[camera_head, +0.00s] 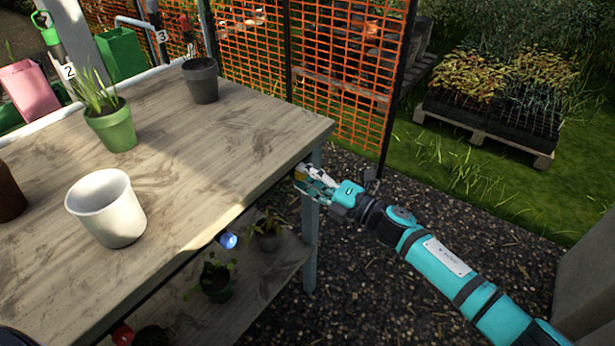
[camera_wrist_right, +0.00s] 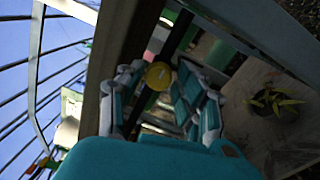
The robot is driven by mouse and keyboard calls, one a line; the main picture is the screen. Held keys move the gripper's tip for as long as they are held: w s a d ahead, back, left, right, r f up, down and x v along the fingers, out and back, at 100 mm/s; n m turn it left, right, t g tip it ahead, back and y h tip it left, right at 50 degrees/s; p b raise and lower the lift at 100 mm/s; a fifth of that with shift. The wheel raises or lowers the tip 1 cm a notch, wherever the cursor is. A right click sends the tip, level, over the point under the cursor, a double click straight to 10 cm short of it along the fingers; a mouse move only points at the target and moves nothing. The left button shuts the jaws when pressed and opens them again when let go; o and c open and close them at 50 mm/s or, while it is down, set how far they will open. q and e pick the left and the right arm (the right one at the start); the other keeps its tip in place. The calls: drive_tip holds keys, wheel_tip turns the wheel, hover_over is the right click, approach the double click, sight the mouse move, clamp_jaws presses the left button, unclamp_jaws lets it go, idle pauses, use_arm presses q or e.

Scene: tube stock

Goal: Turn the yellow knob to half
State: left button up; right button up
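The yellow knob (camera_wrist_right: 158,76) is round and shows in the right wrist view between the two fingers of my right gripper (camera_wrist_right: 160,85). The fingers stand apart, one on each side of it; I cannot tell whether they touch it. In the head view my right gripper (camera_head: 312,180) is at the right front edge of the wooden table (camera_head: 235,135), just below the top, and mostly covers the knob there. The knob's setting cannot be read. My left gripper is not in view.
A blue knob (camera_head: 228,240) and a red knob (camera_head: 122,335) sit along the table's front. A white pot (camera_head: 108,212), a green pot (camera_head: 112,128) and a grey pot (camera_head: 201,82) stand on top. Potted plants (camera_head: 215,278) are on the lower shelf. Gravel to the right is clear.

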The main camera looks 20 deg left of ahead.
drive_tip(key=shift+o, duration=1.1)
drive_tip(key=v, duration=1.2)
